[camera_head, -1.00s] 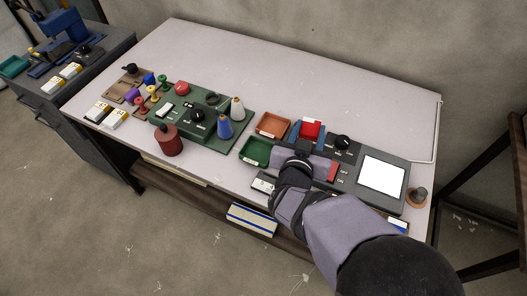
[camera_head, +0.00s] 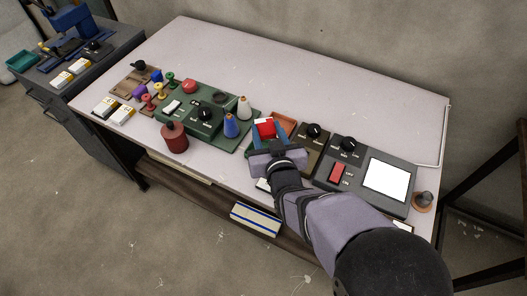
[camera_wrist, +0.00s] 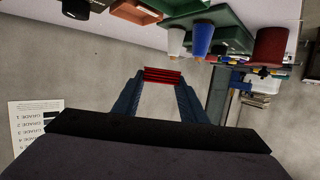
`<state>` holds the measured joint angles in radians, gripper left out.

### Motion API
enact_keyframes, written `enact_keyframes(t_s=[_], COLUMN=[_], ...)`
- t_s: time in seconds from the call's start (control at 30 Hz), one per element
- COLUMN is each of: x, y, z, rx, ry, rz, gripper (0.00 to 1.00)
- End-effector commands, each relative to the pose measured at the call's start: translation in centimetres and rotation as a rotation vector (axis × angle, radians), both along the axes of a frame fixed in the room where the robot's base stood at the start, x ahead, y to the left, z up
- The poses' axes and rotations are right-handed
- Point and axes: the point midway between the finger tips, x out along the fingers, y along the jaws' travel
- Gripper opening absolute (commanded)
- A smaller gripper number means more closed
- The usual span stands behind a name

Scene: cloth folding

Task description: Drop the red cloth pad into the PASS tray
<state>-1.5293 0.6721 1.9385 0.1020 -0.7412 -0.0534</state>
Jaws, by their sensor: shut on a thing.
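My gripper (camera_head: 265,130) is shut on the red cloth pad (camera_head: 266,127), which sits between its blue fingertips. The wrist view shows the folded-looking red pad (camera_wrist: 162,75) spanning the gap between the two fingertips (camera_wrist: 162,80). In the head view the pad is just left of an orange-brown tray (camera_head: 286,124). That tray also shows at the top of the wrist view (camera_wrist: 135,12). A green tray, seen earlier in front of the orange one, is now mostly hidden by my gripper. No PASS marking is legible.
A green board with a blue cone (camera_head: 231,127) and a white cone (camera_head: 244,106) stands just left of my gripper. A red cylinder (camera_head: 175,138) is farther left. A control box with a white screen (camera_head: 386,180) is at right. The table's back (camera_head: 300,75) is clear.

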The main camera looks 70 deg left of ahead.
Motion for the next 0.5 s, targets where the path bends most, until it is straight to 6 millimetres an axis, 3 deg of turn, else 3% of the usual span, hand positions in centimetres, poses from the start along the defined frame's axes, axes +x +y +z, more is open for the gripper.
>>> enact_keyframes(t_s=[0.5], x=[0.0], y=[0.0], z=[-4.4], rx=[0.0], ry=[0.0], rz=[-0.001], gripper=[0.14])
